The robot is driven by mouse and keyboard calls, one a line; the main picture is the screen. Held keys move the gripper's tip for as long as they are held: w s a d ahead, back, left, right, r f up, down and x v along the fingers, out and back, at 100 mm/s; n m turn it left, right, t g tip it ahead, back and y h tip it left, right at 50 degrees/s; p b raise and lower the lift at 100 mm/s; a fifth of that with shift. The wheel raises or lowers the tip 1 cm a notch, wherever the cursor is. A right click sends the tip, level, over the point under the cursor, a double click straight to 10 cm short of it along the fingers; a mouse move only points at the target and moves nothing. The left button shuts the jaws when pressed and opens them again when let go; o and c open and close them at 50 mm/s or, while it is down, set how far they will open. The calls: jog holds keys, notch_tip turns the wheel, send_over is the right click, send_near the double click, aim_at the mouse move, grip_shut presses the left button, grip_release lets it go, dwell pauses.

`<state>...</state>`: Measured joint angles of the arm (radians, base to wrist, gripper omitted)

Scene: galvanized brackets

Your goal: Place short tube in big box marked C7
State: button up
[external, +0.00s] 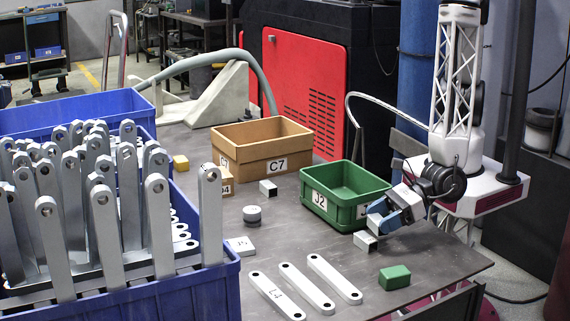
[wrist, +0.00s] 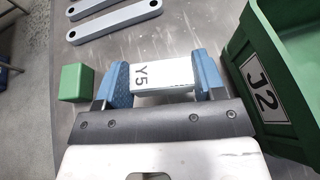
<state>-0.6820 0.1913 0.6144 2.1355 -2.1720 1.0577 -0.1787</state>
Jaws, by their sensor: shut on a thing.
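In the wrist view the tube (wrist: 170,74), marked Y5, lies between the blue fingers. My gripper (wrist: 163,80) is shut on it, with a finger at each end of the visible face. In the external view my gripper (external: 376,220) reaches down over the tube; I cannot tell whether the tube touches the table. The big tan box marked C7 (external: 298,154) stands open farther back, left of the green bin. Another short square tube (external: 268,187) lies in front of it.
The green bin J2 (external: 348,213) stands right beside my gripper. A green block (external: 394,277), flat grey bars (external: 306,290) and a round grey piece (external: 252,214) lie on the table. Blue crates (external: 215,293) with upright brackets fill the left.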

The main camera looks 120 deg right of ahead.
jog(key=shift+m+h, duration=0.3)
jog(key=shift+h, duration=0.1)
jog(key=w+d, duration=0.1)
jog(key=w, duration=0.2)
jog(key=w+d+r, duration=0.1)
jog(key=w, duration=0.2)
jog(key=w+d, duration=0.1)
jog(key=w, duration=0.3)
jog(key=shift+d+r, duration=0.15)
jog(key=shift+d, duration=0.1)
jog(key=w+d+r, duration=0.2)
jog(key=w+d, duration=0.9)
jog(key=d, duration=0.1)
jog(key=w+d+r, duration=0.2)
jog(key=w+d, duration=1)
jog(key=d, duration=0.1)
jog(key=shift+w+d+r, duration=0.2)
jog(key=shift+w+d, duration=0.05)
jog(key=shift+d, duration=0.05)
jog(key=shift+a, duration=0.1)
jog(key=s+a+m+h, duration=0.1)
jog(key=s+a, duration=1.5)
jog(key=a, duration=0.4)
jog(key=shift+f+g, duration=0.25)
jog(key=shift+g, duration=0.05)
jog(key=shift+s+a, duration=0.1)
